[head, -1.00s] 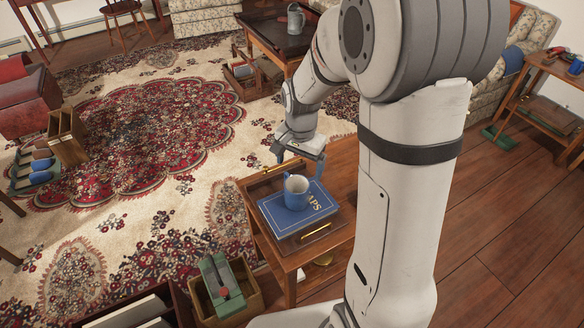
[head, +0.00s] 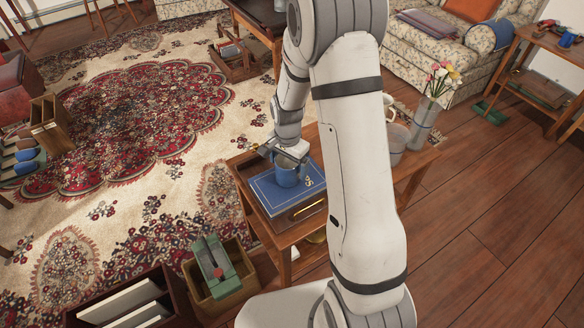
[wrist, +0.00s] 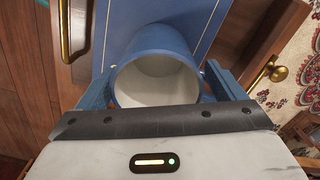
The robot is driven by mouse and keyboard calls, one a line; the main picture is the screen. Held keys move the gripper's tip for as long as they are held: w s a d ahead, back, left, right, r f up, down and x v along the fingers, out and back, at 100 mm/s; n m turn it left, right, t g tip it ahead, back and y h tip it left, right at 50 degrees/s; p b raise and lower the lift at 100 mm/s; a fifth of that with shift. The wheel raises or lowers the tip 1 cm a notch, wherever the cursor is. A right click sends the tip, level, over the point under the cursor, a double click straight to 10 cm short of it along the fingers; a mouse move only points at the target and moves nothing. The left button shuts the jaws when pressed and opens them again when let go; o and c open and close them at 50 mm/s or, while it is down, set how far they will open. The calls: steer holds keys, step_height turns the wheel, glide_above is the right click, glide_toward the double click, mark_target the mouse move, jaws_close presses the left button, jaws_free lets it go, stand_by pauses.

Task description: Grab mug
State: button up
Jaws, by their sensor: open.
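The blue mug (head: 287,176) with a white inside stands upright on a blue book (head: 271,196) on the wooden side table. It also fills the middle of the wrist view (wrist: 156,75). My gripper (wrist: 160,88) is open, with one blue finger on each side of the mug. The fingers look close to the mug's walls; I cannot tell whether they touch. In the head view my gripper (head: 285,160) is over the mug and hides part of its top. The mug's handle is not clear in the wrist view.
The book lies on a wooden tray with brass handles (head: 308,209). A glass vase with flowers (head: 424,122) and a pale pot (head: 393,142) stand behind my arm on the right. A wooden crate (head: 222,285) with a green item is on the floor in front.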

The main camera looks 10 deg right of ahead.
steer(key=c, duration=1.2)
steer(key=shift+r, duration=0.1)
